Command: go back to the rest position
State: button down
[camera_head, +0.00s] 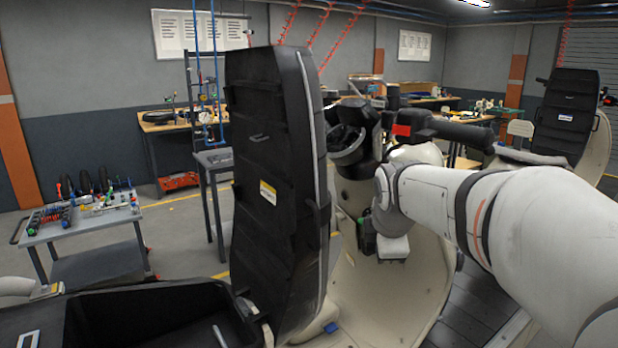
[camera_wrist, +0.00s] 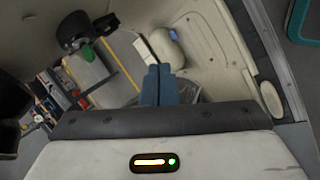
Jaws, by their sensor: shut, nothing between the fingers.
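My gripper (camera_wrist: 161,85) shows in the wrist view as two blue-grey fingers, closed together with nothing between them. They point toward the inside of a cream shell (camera_wrist: 215,45). In the head view my white arm reaches in from the right over the cream shell (camera_head: 350,300). I cannot make out the fingers there.
A tall black panel (camera_head: 270,190) stands left of my arm at the shell. A black open bin (camera_head: 150,320) is at the lower left. A grey tool cart (camera_head: 85,225) stands farther left. Dark conveyor slats (camera_head: 465,310) lie below my arm. Another shell stands at right (camera_head: 597,145).

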jog(key=s+f+m+g, duration=0.1)
jog(key=s+f+m, duration=0.3)
jog(key=s+m, duration=0.4)
jog(key=s+f+m+g, duration=0.1)
jog(key=s+f+m, duration=0.4)
jog(key=s+m, duration=0.4)
jog(key=s, duration=0.5)
jog(key=shift+s+d+f+m+g+y, duration=0.2)
jog(key=shift+s+f+m+g+y, duration=0.1)
jog(key=shift+g, duration=0.1)
